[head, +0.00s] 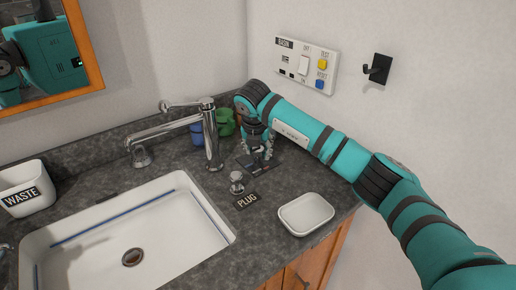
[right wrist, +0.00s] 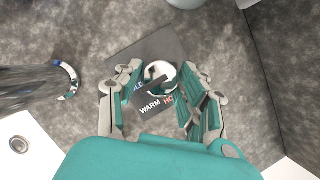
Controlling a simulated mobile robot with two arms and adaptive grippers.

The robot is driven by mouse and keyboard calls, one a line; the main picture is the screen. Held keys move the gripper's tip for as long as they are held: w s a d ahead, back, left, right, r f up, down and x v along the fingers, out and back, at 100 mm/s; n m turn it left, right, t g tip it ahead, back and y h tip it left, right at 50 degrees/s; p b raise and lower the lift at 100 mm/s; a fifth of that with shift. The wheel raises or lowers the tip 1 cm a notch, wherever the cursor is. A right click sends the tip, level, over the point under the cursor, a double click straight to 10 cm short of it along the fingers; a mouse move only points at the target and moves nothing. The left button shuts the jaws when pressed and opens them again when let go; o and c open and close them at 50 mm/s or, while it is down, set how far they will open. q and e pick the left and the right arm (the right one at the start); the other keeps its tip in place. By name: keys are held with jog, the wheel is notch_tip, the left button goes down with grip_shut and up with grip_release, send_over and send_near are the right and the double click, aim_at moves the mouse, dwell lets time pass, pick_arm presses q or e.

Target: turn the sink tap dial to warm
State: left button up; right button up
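The sink tap (head: 211,135) is chrome, with its spout reaching left over the white sink (head: 185,215). The round silver dial (right wrist: 163,76) sits on a dark plate (right wrist: 137,52) on the counter. On the plate I read WARM and part of HOT; another label is partly covered. My right gripper (head: 258,152) points down over the plate. In the right wrist view its open fingers (right wrist: 160,72) stand on either side of the dial; I cannot tell whether they touch it. The dial is mostly hidden in the head view. Only a small grey-teal sliver, perhaps my left gripper, shows at the left edge.
A metal plug knob (head: 237,183) with a PLUG label and a white soap dish (head: 306,214) are in front of the plate. Blue (head: 197,133) and green (head: 225,122) cups stand behind the tap. A WASTE bin (head: 27,188) is at left, a switch panel (head: 305,65) on the right wall.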

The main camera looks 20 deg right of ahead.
jog(key=c, duration=0.6)
jog(key=shift+d+n+y+b, duration=0.1)
jog(key=shift+n+y+b, duration=0.2)
jog(key=shift+n+b, duration=0.55)
jog(key=n+y, duration=0.1)
jog(key=n, duration=0.1)
jog(key=shift+n+t+b, duration=0.3)
jog(key=shift+n, duration=0.05)
jog(key=shift+d+r+n+y+b, duration=0.1)
jog(key=shift+n+y+b, duration=0.5)
jog(key=shift+n, duration=1.6)
jog(key=shift+y, duration=0.3)
jog(key=o, duration=1.1)
